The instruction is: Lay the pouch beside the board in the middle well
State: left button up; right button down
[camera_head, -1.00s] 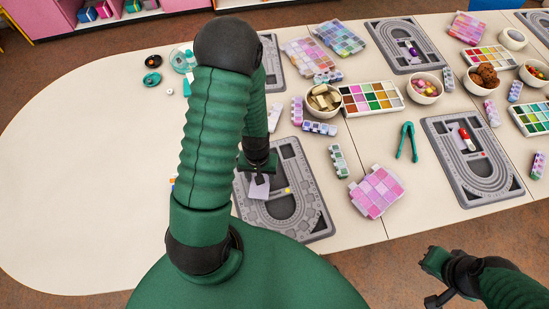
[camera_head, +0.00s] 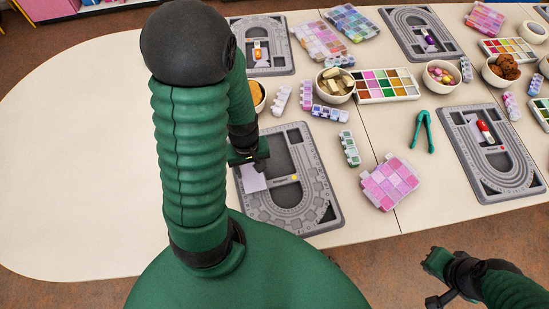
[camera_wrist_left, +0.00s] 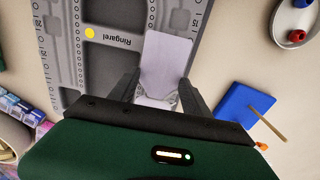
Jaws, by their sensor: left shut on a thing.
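My left gripper (camera_head: 250,160) is shut on a flat, pale lavender pouch (camera_head: 252,180) over the left part of the near grey bead board (camera_head: 318,212). In the left wrist view the pouch (camera_wrist_left: 167,62) sticks out between the two fingers (camera_wrist_left: 157,92), beside the bar of the board (camera_wrist_left: 62,45) that bears a name and a yellow dot. I cannot tell whether the pouch touches the board. The arm hides part of the board's left side. My right gripper (camera_head: 437,262) is at the lower right, off the table, its jaws unclear.
A pink bead box (camera_head: 390,183), green tweezers (camera_head: 423,132) and a bowl of pale blocks (camera_head: 334,84) lie right of and behind the board. Other bead boards (camera_head: 490,150) stand around. A blue block (camera_wrist_left: 245,110) shows in the wrist view. The table's left is clear.

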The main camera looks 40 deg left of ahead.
pick_arm(q)
jog(key=p, duration=0.2)
send_over(275, 155)
jog(key=shift+s+f, duration=0.15)
jog(key=shift+f, duration=0.35)
jog(key=shift+f+b, duration=0.25)
jog(key=shift+b, duration=0.05)
notch_tip(275, 155, down, 3)
jog(key=shift+f, duration=0.1)
jog(key=o, duration=1)
jog(key=shift+a, duration=0.1)
